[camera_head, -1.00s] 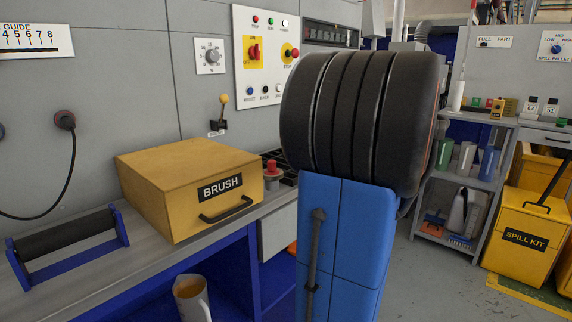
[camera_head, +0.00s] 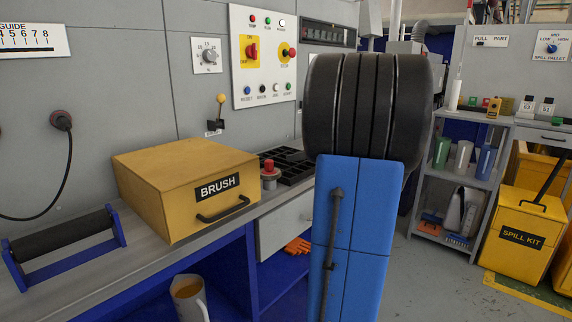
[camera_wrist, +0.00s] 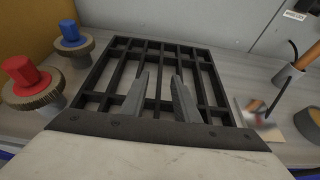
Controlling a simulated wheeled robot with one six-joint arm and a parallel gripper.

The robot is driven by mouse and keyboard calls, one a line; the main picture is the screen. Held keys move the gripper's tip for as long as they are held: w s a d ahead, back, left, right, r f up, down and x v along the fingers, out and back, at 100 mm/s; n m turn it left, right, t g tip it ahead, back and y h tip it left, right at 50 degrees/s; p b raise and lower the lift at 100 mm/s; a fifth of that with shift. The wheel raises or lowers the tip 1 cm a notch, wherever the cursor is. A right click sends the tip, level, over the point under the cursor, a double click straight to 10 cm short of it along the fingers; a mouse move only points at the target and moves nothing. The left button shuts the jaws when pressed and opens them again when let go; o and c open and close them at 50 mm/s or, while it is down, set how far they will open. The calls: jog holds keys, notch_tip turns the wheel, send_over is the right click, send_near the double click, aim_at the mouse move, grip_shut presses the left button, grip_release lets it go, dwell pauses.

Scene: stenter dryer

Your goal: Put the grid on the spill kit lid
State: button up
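The grid (camera_head: 290,166) is a black rectangular lattice lying flat on the grey bench, right of the yellow brush box, partly hidden behind my arm in the head view. In the wrist view the grid (camera_wrist: 160,43) fills the middle. My gripper (camera_wrist: 160,76) is open, its two grey fingers apart over the grid's near half; whether they touch it I cannot tell. In the head view my arm hides the gripper. The spill kit (camera_head: 520,238) is a yellow bin on the floor at the right, with its yellow lid (camera_head: 524,203) on top and a dark handle.
A red-topped knob (camera_wrist: 28,80) and a blue-topped one (camera_wrist: 72,38) stand left of the grid. A small blurred item (camera_wrist: 262,112) and an orange-handled tool (camera_wrist: 305,58) are at its right. A shelf rack (camera_head: 455,205) stands left of the spill kit.

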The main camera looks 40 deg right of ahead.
aim_at(286, 163)
jog(key=x, duration=0.4)
jog(key=shift+w+f, duration=0.25)
jog(key=shift+f, duration=0.1)
jog(key=shift+d, duration=0.1)
grip_shut()
jog(key=shift+r, duration=0.1)
